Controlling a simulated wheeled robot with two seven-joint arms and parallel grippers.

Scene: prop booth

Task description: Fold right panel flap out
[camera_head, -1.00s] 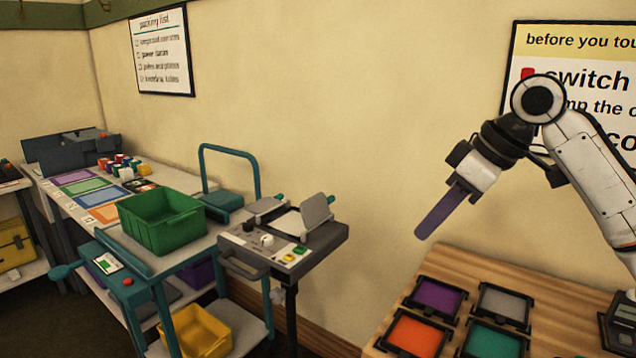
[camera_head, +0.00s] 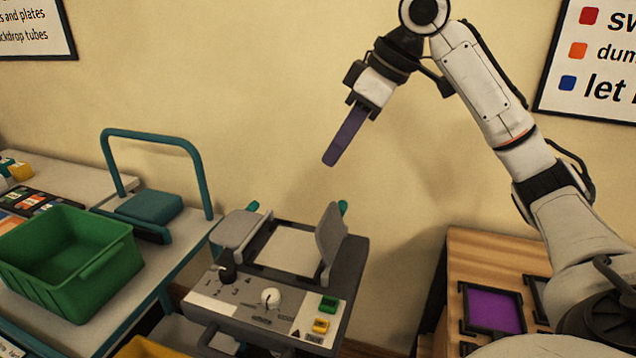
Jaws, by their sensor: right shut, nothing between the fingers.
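The panel device (camera_head: 275,275) stands at the lower middle of the head view, with a grey body and a control face. Its right flap (camera_head: 331,242) is a grey plate standing roughly upright on the right side, with a teal tab at its top. Its left flap (camera_head: 238,228) is a grey plate tilted on the left side. A pale flat panel (camera_head: 290,250) lies between them. My right gripper (camera_head: 334,155) is above and slightly right of the device, its purple fingers shut together and empty, apart from the flap. My left gripper is not in view.
A green bin (camera_head: 70,255) sits on a cart at left, beside a teal handle frame (camera_head: 165,140). A wooden table (camera_head: 480,250) with framed colored trays, one purple (camera_head: 493,310), stands at right. The control face has a black knob (camera_head: 227,273), a white knob (camera_head: 270,298) and green and yellow buttons.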

